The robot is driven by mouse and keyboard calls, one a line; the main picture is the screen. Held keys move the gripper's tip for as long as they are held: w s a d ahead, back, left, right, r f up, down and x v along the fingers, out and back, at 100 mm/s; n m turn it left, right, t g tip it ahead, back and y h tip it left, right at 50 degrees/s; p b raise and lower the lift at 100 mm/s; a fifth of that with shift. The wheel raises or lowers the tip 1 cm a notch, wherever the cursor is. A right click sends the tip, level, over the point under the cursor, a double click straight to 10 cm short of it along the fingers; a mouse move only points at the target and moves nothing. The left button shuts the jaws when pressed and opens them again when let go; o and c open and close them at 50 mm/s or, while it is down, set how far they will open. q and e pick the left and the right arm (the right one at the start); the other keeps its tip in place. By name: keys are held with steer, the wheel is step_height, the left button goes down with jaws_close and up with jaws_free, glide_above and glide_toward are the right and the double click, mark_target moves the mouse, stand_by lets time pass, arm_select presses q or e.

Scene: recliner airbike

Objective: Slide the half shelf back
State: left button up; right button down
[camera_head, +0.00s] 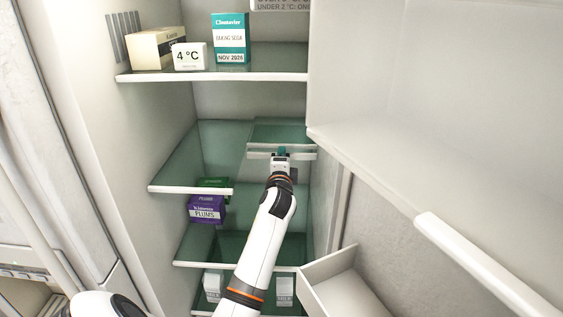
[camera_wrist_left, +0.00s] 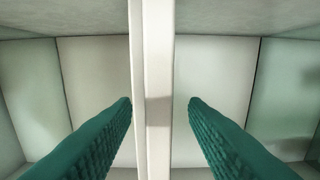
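The half shelf (camera_head: 277,131) is a green glass panel with a pale front edge, at the right of the middle level in the fridge. My left gripper (camera_head: 281,152) is at that front edge. In the left wrist view, a white shelf edge (camera_wrist_left: 153,50) runs between the two green fingers of the gripper (camera_wrist_left: 160,101). The fingers are apart, one on each side of the edge. The left finger is very close to it, and a small gap shows at the right finger. My right gripper is not in view.
The left part of the middle level (camera_head: 190,189) sits lower. The upper shelf (camera_head: 215,77) holds several boxes. An open door with bins (camera_head: 345,285) stands at the right.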

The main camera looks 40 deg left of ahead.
arm_select(q)
steer(key=b+v, duration=0.2)
steer(key=v, duration=1)
steer(key=shift+b, duration=0.4)
